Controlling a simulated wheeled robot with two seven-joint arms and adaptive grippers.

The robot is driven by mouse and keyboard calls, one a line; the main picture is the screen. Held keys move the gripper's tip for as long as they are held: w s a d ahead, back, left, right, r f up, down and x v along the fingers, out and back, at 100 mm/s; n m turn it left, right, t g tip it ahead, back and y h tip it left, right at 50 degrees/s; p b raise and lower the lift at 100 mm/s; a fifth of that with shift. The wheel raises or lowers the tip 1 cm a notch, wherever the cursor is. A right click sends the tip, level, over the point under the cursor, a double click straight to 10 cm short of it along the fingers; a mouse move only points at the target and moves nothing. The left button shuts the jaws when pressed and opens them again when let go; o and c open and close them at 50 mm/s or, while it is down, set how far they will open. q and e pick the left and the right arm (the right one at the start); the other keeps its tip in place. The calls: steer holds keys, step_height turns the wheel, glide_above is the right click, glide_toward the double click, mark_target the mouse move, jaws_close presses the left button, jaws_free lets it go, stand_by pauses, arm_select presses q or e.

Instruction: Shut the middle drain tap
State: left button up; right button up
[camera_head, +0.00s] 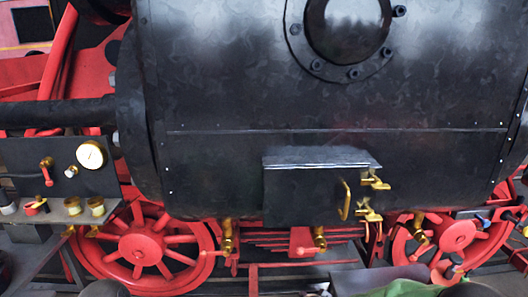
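Three brass drain taps hang in a row under the black cylinder (220,165). The middle drain tap (320,238) is below the black box on the cylinder; a red lever (304,251) sticks out to its left, roughly level. Neither of my grippers shows clearly in the view, and nothing is seen touching the middle tap.
A black box (310,195) with a brass handle and two brass cocks (374,181) juts from the cylinder. A gauge panel (60,165) with brass cups stands at left. Red wheels (141,247) stand behind. A green object (405,289) lies at the bottom edge.

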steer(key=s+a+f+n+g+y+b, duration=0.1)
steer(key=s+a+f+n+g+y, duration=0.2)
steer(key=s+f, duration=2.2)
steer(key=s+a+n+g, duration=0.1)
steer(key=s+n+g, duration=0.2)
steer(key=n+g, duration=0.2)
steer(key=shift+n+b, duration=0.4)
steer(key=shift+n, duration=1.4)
